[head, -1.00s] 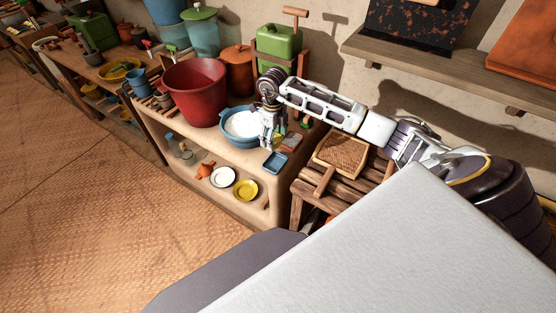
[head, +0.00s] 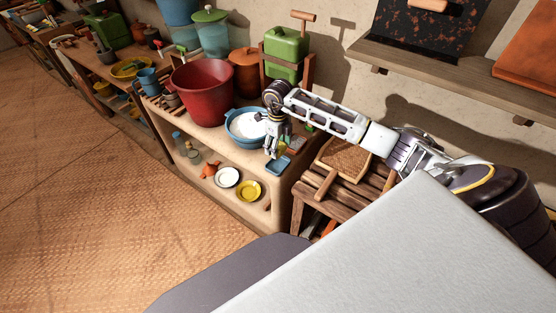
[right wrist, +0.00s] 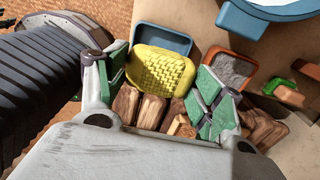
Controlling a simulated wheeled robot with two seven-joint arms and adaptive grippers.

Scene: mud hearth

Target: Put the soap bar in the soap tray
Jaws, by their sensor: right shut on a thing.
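My right gripper (right wrist: 160,75) shows best in the wrist view, its green-padded fingers on either side of a yellow, bumpy-surfaced block, which I take to be the soap bar (right wrist: 160,72). The gripper is shut on it. The blue soap tray (right wrist: 165,38) is just beyond the bar, whose edge covers part of it. In the head view the right gripper (head: 272,152) hangs beside the blue tray (head: 279,165), near the counter's front edge. The bar is too small there to make out clearly. My left gripper is not in view.
A blue basin (head: 243,135) stands left of the gripper, with a red bucket (head: 200,95) further left. An orange tray (right wrist: 232,52) with a grey filling lies beside the yellow bar. A slatted stool (head: 322,205) stands right of the counter.

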